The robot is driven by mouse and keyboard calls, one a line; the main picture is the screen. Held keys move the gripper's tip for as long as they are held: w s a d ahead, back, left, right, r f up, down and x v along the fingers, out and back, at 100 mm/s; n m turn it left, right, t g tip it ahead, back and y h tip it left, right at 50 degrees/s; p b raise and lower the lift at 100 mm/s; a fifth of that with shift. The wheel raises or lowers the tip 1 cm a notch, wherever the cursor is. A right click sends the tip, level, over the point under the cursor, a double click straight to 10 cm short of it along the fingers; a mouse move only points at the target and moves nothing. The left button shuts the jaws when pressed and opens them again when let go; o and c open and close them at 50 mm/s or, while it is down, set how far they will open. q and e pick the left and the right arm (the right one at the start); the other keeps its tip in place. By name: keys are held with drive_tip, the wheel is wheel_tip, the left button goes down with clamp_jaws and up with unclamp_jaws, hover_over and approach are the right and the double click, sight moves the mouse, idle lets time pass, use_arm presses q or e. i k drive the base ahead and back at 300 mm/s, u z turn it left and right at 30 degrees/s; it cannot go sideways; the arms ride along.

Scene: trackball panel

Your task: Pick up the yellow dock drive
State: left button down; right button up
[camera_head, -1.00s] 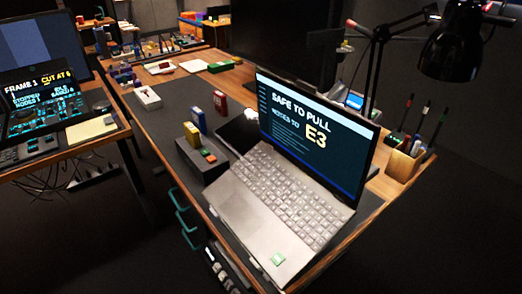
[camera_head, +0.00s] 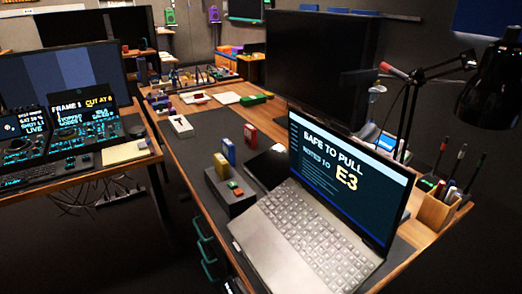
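A dark dock box (camera_head: 228,199) sits on the desk to the left of the open laptop (camera_head: 300,235). A dull yellow drive (camera_head: 222,168) stands upright at the back of the dock, above its small green and red buttons. A blue drive (camera_head: 229,152) stands just behind the yellow one, and a red drive (camera_head: 250,138) stands farther back to the right. I cannot tell whether the yellow drive is seated in a slot. Neither of my grippers is in view.
The laptop screen (camera_head: 345,185) reads "SAFE TO PULL" and "E3". A dark flat pad (camera_head: 268,168) lies behind the laptop's edge. A lamp (camera_head: 492,90) and pen holder (camera_head: 436,210) stand at right. A second desk with monitors (camera_head: 65,75) is at left, across a gap.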

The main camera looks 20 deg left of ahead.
sight(222, 167)
drive_tip(key=k, duration=0.5)
drive_tip(key=u, duration=1.95)
drive_tip(key=i, duration=1.6)
drive_tip(key=z, duration=3.2)
